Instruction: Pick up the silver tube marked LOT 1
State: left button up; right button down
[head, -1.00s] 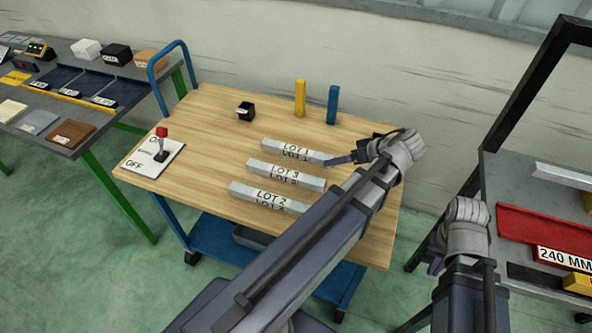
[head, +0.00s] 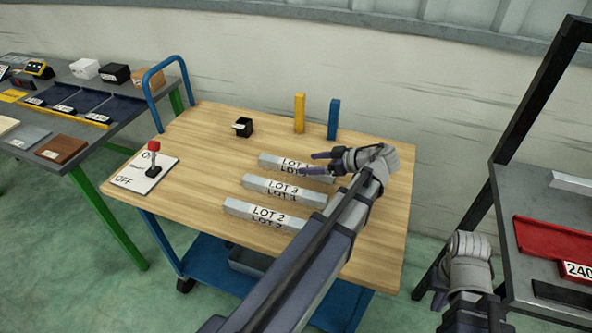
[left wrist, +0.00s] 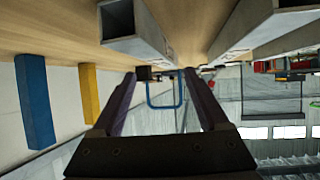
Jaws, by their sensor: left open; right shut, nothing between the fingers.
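The silver tube marked LOT 1 (head: 283,162) lies on the wooden cart top, farthest back of three parallel silver tubes. My left gripper (head: 309,163) is open at its right end, with the fingers partly hiding that end. No contact can be made out. In the left wrist view the open fingers (left wrist: 162,78) have nothing between them. A square tube end (left wrist: 120,20), probably LOT 1, shows above them. My right gripper (head: 440,300) is low at the right, shut and empty, away from the cart.
A yellow post (head: 299,113), a blue post (head: 334,118) and a black box (head: 243,127) stand behind. A switch panel (head: 133,181) is at left. The cart's right side (head: 385,220) is clear.

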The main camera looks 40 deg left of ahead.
aim_at(298, 166)
pick_arm(q)
jog(key=b+x, duration=0.2)
jog(key=x, duration=0.3)
jog(key=shift+s+d+f+b, duration=0.15)
jog(key=shift+s+b, duration=0.05)
jog(key=shift+b, duration=0.1)
grip_shut()
dwell(0.6)
